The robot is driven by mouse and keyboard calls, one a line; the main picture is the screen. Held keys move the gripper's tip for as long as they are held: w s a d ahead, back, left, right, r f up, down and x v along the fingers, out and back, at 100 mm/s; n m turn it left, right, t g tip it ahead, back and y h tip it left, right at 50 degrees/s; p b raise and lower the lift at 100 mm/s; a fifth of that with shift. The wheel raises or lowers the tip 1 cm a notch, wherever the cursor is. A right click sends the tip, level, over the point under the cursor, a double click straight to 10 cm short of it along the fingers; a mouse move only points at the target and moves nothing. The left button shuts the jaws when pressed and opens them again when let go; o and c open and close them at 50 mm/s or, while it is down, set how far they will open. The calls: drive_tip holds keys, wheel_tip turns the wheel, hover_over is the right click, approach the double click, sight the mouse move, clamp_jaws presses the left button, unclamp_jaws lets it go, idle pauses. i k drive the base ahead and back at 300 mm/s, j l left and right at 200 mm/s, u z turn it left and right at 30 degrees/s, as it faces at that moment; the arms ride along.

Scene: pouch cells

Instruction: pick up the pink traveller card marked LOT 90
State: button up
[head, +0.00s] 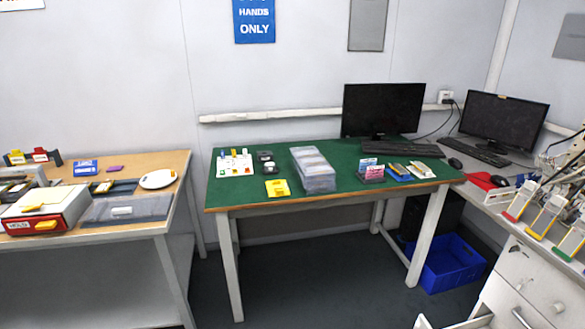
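A small pink card (374,174) stands at the right part of the green-topped table (335,195), in front of a blue card (368,163). Its print is too small to read here, so I cannot tell whether it says LOT 90. A flat magenta piece (115,168) lies on the left bench, and no marking can be read on it. My gripper is not in view.
Clear stacked trays (313,170) stand left of the cards, and a yellow piece (277,188) lies near the table's front edge. Flat pouches (410,170) lie to the cards' right. A monitor (382,108) stands behind.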

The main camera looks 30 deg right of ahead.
sight(375, 171)
drive_tip(key=i+j, duration=0.1)
drive_tip(key=i, duration=0.5)
drive_tip(key=i+j+z, duration=0.1)
drive_tip(key=i, duration=0.55)
drive_tip(key=i+j+z, duration=0.1)
drive_tip(key=i+z, duration=0.15)
drive_tip(key=z, duration=0.15)
drive_tip(key=i+j+z, duration=0.15)
drive_tip(key=z, duration=0.3)
drive_tip(key=i+j+z, duration=0.25)
drive_tip(key=z, duration=0.15)
drive_tip(key=i+j+z, duration=0.2)
drive_tip(key=z, duration=0.2)
drive_tip(key=j, duration=0.1)
